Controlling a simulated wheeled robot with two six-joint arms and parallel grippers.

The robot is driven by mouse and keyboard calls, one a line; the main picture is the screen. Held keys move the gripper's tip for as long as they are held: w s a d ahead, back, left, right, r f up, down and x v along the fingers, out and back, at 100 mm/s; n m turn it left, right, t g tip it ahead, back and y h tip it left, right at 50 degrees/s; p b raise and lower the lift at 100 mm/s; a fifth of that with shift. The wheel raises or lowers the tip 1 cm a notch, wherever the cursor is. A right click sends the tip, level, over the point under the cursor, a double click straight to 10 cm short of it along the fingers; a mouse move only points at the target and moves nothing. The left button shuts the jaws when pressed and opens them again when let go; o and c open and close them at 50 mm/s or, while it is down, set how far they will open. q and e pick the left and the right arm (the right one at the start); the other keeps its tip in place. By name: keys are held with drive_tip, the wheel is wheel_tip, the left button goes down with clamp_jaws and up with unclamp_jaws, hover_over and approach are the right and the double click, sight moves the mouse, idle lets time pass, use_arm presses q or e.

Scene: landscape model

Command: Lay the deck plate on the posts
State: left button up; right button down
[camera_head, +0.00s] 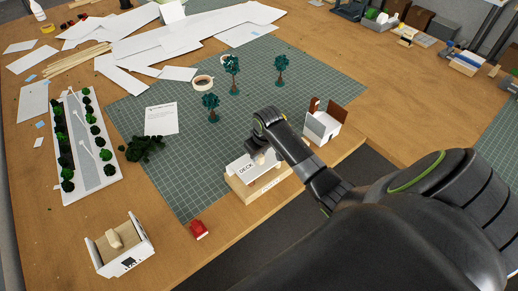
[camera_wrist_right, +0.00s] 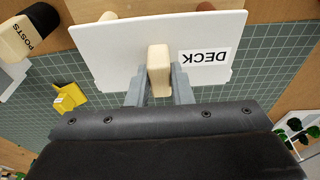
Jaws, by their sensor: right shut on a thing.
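The white deck plate (camera_head: 240,168), labelled DECK, also shows large in the right wrist view (camera_wrist_right: 105,50). A pale wooden grip block (camera_wrist_right: 159,70) stands on it. My right gripper (camera_wrist_right: 158,88) is shut on that block; its arm reaches in from the right in the head view (camera_head: 262,148). The plate is over a pale wooden piece (camera_head: 262,190) at the mat's front edge. Round wooden ends, perhaps posts (camera_wrist_right: 107,16), peek past the plate's far edge. Whether the plate touches them I cannot tell. A wooden block labelled POSTS (camera_wrist_right: 18,38) is beside it. My left gripper is not in view.
A white model with brown panels (camera_head: 322,126) stands close right of the plate. Model trees (camera_head: 232,68) stand behind. A red piece (camera_head: 199,230) and a white tray (camera_head: 127,258) lie front left. A yellow piece (camera_wrist_right: 68,98) is near the gripper.

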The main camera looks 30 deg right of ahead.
drive_tip(key=shift+f, duration=0.1)
idle(0.7)
drive_tip(key=c, duration=1.2)
unclamp_jaws()
drive_tip(key=r+p, duration=0.2)
drive_tip(key=p, duration=0.1)
drive_tip(key=s+r+p, duration=0.1)
drive_tip(key=r+p, duration=0.1)
drive_tip(key=p, duration=0.1)
drive_tip(key=shift+r, duration=0.4)
drive_tip(key=shift+s+d+r+p, duration=0.1)
drive_tip(key=shift+s+r+p, duration=0.1)
drive_tip(key=shift+r+p, duration=0.8)
